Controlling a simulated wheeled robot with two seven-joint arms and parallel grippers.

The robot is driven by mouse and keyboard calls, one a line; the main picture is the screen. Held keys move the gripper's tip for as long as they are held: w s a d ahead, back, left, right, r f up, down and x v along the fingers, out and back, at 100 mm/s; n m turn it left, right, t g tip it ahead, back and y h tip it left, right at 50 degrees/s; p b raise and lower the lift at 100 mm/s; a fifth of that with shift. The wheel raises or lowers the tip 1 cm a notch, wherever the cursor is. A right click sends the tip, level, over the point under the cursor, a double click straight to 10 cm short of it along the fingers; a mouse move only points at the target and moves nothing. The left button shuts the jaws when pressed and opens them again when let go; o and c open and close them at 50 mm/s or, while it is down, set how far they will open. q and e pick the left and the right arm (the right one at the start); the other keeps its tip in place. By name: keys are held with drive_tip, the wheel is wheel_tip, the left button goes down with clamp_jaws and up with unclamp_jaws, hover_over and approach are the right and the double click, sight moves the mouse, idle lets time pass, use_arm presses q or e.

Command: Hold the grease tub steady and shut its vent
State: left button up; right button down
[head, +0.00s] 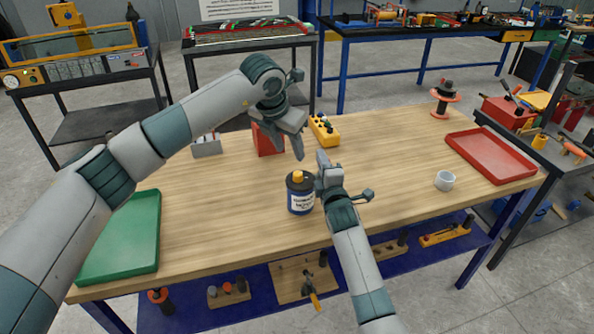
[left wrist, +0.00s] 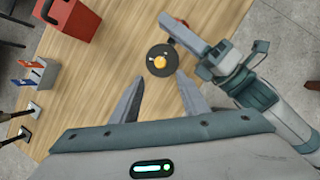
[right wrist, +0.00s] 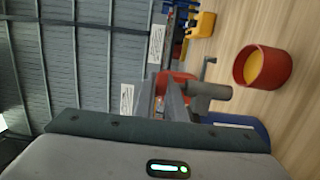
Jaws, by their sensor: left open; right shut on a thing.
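The grease tub (head: 300,201) stands upright on the bench, dark with a white label. An orange-yellow cap (head: 298,176) sits on its lid, and a small pale part shows beside this cap in the left wrist view (left wrist: 159,60). I cannot tell the vent's position. My left gripper (head: 287,150) is open and empty, above and behind the tub. In the left wrist view the lid lies just beyond its fingertips (left wrist: 157,82).
A red box (head: 267,140) and a yellow box with dark knobs (head: 323,130) stand behind the tub. A green tray (head: 122,240) is at left, a red tray (head: 490,155) at right. A grey cup (head: 444,180) stands before the red tray.

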sight(298, 174)
use_arm(q)
drive_tip(key=shift+f, duration=0.1)
drive_tip(key=x, duration=1.1)
drive_tip(key=shift+w+d+f, duration=0.1)
drive_tip(key=shift+w+f, duration=0.1)
drive_tip(key=shift+f, duration=0.15)
clamp_jaws()
